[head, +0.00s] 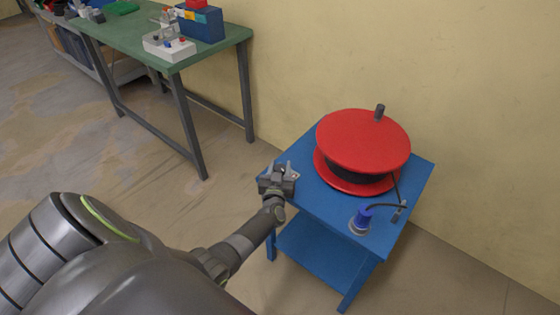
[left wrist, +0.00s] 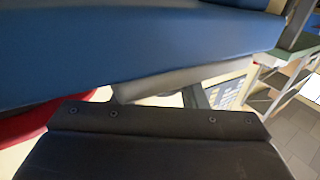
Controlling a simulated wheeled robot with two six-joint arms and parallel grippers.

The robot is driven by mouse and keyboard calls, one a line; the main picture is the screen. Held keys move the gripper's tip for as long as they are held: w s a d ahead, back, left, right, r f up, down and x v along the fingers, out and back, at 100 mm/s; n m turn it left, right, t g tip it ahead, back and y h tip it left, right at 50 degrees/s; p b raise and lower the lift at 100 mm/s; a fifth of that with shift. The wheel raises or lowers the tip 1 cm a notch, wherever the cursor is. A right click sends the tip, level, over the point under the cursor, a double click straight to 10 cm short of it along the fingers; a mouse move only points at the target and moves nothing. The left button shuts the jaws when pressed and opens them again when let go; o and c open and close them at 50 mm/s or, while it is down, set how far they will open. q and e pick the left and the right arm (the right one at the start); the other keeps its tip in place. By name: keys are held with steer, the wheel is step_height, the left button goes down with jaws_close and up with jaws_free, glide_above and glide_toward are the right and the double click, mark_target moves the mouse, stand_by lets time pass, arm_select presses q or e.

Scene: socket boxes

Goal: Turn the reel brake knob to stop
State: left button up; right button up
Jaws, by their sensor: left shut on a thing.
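The red cable reel (head: 362,138) stands on a blue side table (head: 325,213), with a dark post on its upper disc. My left gripper (head: 284,174) is at the table's left corner, beside the reel. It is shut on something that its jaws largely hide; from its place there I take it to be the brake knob. The knob's pointing direction and any stop mark cannot be made out. In the left wrist view, a dark part of my gripper (left wrist: 150,140) fills the bottom, with a blue surface (left wrist: 130,45) close above. My right gripper is not in view.
A blue plug (head: 361,219) with a dark cable sits at the table's front right. A green workbench (head: 135,33) with a white socket box (head: 169,46) and a blue box (head: 203,27) stands back left. Floor between the tables is clear. A wall is behind.

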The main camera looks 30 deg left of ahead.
arm_select(q)
steer(key=shift+r+n+g+y+p, duration=0.1)
steer(key=shift+n+g+y+p, duration=0.35)
steer(key=shift+y, duration=0.45)
steer(key=shift+n+g+y, duration=0.75)
steer(key=shift+n+y, duration=0.2)
steer(key=shift+y, duration=0.05)
steer(key=o, duration=1)
steer(key=shift+c, duration=0.2)
steer(key=p+v, duration=0.2)
steer(key=v, duration=0.5)
steer(key=shift+w, duration=0.1)
steer(key=v, duration=1)
steer(key=shift+d, duration=0.35)
